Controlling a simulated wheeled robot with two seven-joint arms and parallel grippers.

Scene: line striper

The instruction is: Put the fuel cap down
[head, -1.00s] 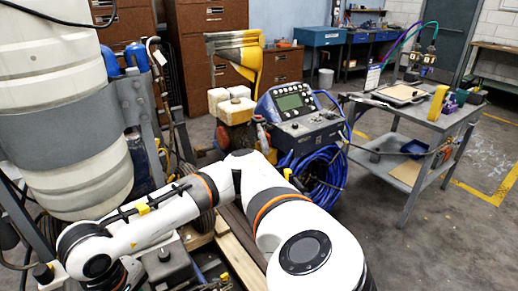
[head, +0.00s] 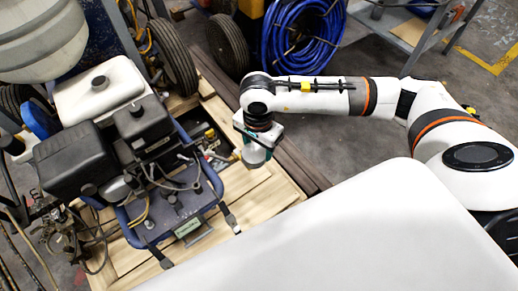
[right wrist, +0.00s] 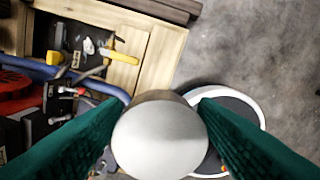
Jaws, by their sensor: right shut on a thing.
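My right gripper (head: 256,143) is shut on the fuel cap (head: 254,155), a round grey metallic piece. In the right wrist view the cap (right wrist: 160,140) sits between the two green fingers of my right gripper (right wrist: 158,130). In the head view the cap is over or near the right edge of the wooden deck (head: 265,188), beside the engine. Whether it touches the deck cannot be told. My left gripper is not in view.
The engine (head: 172,208) with its black box (head: 72,160) and white tank (head: 100,90) stands left of my gripper. A coiled blue hose (head: 300,45) and a wheel (head: 228,46) are behind. Bare deck shows right of the engine; clear floor (head: 335,150) lies beyond.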

